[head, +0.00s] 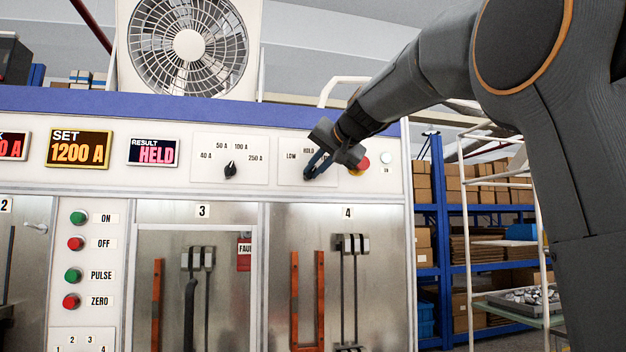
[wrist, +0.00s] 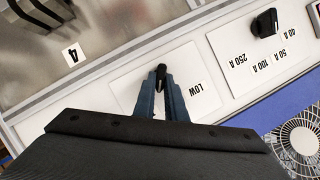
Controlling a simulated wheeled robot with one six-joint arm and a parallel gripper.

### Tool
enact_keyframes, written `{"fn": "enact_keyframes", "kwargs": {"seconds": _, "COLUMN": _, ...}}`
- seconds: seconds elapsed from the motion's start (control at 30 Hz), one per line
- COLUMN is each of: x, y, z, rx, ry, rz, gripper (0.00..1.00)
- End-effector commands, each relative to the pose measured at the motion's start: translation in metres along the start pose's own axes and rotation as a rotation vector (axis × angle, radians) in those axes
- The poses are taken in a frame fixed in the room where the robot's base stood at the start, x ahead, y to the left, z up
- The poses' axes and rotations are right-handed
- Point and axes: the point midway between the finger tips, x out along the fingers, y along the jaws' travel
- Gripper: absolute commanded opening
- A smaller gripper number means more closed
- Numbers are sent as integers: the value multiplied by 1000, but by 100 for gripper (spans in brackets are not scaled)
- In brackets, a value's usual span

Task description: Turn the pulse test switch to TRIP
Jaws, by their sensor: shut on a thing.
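The rotary switch (wrist: 160,72) with the LOW and HOLD labels sits on a white plate (head: 285,174) on the upper panel, above bay 4. My gripper (head: 312,170) is at this switch, and its two blue-grey fingers are shut on the small black knob. In the wrist view the fingers (wrist: 161,92) stand on both sides of the knob, with its dark tip showing between them. LOW is readable there; the other labels are hidden behind the gripper. I see no TRIP label and cannot tell which position the knob points to.
Left of it is another rotary selector (head: 231,170) marked 40 A to 250 A. The result display (head: 153,152) reads HELD and the set display (head: 79,148) reads 1200 A. A red button (head: 363,162) is close right of my gripper. A fan (head: 188,45) stands on top.

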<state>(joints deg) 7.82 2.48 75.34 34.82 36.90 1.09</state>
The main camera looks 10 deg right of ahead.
Motion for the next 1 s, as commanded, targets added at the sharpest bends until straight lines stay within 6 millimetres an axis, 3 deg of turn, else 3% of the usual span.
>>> {"fn": "enact_keyframes", "kwargs": {"seconds": 0.33, "x": 1, "y": 3, "z": 1, "rx": 147, "ry": -1, "rz": -60, "gripper": 0}}
{"fn": "enact_keyframes", "kwargs": {"seconds": 0.9, "x": 0, "y": 2, "z": 1, "rx": 178, "ry": -2, "rz": -73, "gripper": 0}}
{"fn": "enact_keyframes", "kwargs": {"seconds": 0.93, "x": 0, "y": 2, "z": 1, "rx": 178, "ry": -2, "rz": -73, "gripper": 14}}
{"fn": "enact_keyframes", "kwargs": {"seconds": 1.0, "x": 0, "y": 2, "z": 1, "rx": 178, "ry": -1, "rz": -73, "gripper": 26}}
